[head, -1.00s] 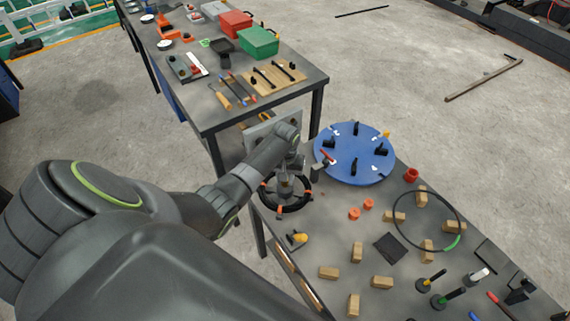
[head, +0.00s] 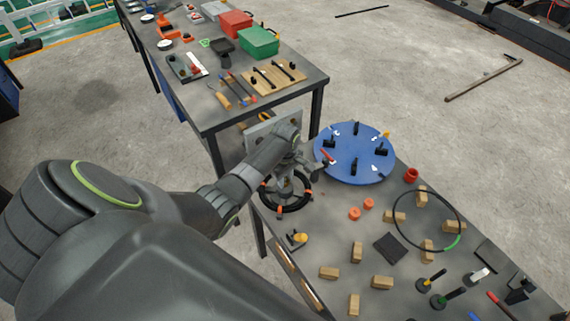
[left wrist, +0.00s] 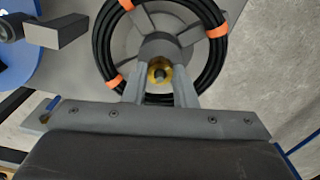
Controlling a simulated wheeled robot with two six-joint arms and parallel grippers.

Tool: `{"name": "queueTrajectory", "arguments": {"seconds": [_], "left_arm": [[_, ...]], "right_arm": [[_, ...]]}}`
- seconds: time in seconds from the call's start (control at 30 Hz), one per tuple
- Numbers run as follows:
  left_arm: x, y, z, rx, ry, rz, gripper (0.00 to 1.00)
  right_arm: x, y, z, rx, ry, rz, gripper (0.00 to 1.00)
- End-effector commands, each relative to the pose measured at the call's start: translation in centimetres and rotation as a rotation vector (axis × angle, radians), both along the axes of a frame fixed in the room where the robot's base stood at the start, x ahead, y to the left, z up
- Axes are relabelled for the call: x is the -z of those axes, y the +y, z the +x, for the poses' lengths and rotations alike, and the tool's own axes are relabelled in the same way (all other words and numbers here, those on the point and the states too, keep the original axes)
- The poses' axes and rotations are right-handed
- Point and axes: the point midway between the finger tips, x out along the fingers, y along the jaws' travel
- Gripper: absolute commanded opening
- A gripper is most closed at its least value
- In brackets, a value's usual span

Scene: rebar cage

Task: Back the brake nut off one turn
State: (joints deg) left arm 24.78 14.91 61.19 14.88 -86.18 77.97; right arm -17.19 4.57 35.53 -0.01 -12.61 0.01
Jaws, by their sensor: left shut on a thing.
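The brake nut (left wrist: 153,68) is a small brass piece on a dark stud, at the middle of the grey hub in the left wrist view. My left gripper (left wrist: 160,82) has one finger on each side of it and is shut on it. Around the hub is a reel with a coil of black wire (left wrist: 103,52), bound with orange ties. In the head view the coil (head: 293,207) sits at the table's near left corner, and my left gripper (head: 284,176) is over its middle. The nut is hidden there by my gripper. My right gripper is not in view.
A blue round plate (head: 345,174) with black clamps stands right behind the reel. Wooden blocks (head: 381,282), a black ring (head: 399,232) and orange caps (head: 354,214) lie to the right. A second table (head: 222,119) with tools and bins stands behind.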

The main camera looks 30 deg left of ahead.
Motion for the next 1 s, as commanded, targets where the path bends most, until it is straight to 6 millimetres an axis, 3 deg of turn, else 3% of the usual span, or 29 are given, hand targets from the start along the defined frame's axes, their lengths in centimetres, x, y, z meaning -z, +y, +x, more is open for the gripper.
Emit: {"name": "queueTrajectory", "arguments": {"seconds": [1.0], "left_arm": [[-0.06, 0.0, 0.14, -0.964, -0.003, 0.0, 0.02]], "right_arm": [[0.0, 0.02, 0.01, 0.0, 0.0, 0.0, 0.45]]}}
